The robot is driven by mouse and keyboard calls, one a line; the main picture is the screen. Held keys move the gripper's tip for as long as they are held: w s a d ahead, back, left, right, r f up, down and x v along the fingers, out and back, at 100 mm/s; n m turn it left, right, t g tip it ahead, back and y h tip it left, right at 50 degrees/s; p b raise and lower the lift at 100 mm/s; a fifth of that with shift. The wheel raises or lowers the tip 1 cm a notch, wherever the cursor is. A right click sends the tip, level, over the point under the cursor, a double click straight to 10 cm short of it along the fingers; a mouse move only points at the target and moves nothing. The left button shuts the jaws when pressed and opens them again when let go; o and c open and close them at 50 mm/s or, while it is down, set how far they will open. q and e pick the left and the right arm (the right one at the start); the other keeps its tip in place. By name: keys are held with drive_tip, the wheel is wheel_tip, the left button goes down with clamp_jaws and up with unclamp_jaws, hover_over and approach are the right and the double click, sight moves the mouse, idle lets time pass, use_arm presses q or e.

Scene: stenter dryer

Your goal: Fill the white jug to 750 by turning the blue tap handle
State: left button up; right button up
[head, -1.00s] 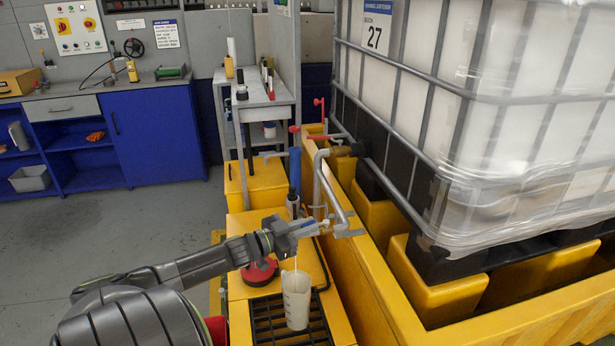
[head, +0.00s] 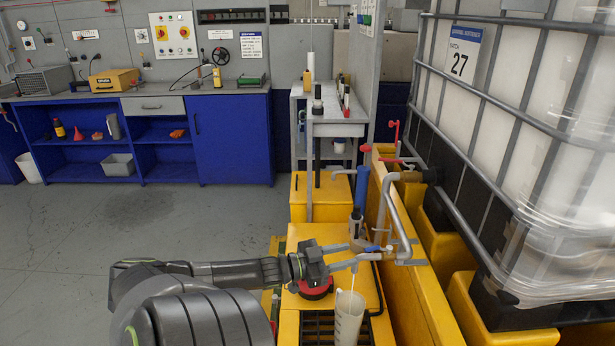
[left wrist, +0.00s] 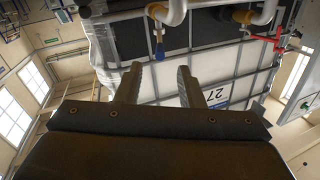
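The white jug (head: 348,318) stands upright on the dark grate, under the tap. A thin pale stream (head: 353,280) runs down into it; its fill level and marks are too small to read. The blue tap handle (head: 376,249) is on the grey pipe's outlet, above and right of the jug. In the left wrist view the blue handle (left wrist: 160,51) hangs beyond my fingertips. My left gripper (head: 345,256) is open and empty, its fingers pointing at the tap, left of the handle. My right gripper is not in view.
A yellow containment basin (head: 405,292) and a caged white tank (head: 540,110) stand at the right. A red round object (head: 316,289) lies on the yellow stand below my left gripper. A blue cylinder (head: 362,186) stands behind the tap.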

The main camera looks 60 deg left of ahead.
use_arm(q)
drive_tip(key=s+a, duration=0.1)
drive_tip(key=s, duration=0.9)
drive_tip(key=shift+a+p, duration=0.35)
drive_tip(key=shift+p, duration=0.1)
